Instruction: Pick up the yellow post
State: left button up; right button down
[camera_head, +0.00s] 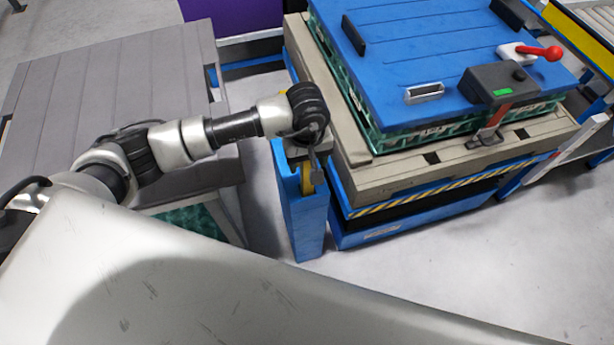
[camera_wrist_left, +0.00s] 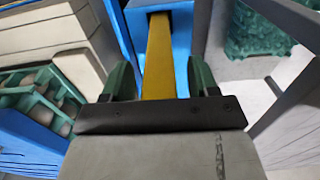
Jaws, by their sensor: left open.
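The yellow post (camera_wrist_left: 159,62) stands in a slot of a blue holder (camera_wrist_left: 179,20) in the left wrist view. My left gripper (camera_wrist_left: 160,78) is open, with one green finger on each side of the post. I cannot tell whether the fingers touch it. In the head view a small part of the yellow post (camera_head: 306,181) shows under my left gripper (camera_head: 308,160), at the top of the blue upright holder (camera_head: 305,225). My right gripper is not in view.
A grey pallet stack with a blue lid (camera_head: 430,50) stands right of the holder, with a red-handled lever (camera_head: 540,53) on top. A grey slatted surface (camera_head: 110,80) lies to the left. Grey floor (camera_head: 450,260) is open in front.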

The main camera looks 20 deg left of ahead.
pick_arm(q)
grip_shut()
jog(key=shift+r, duration=0.1)
jog(key=shift+r, duration=0.1)
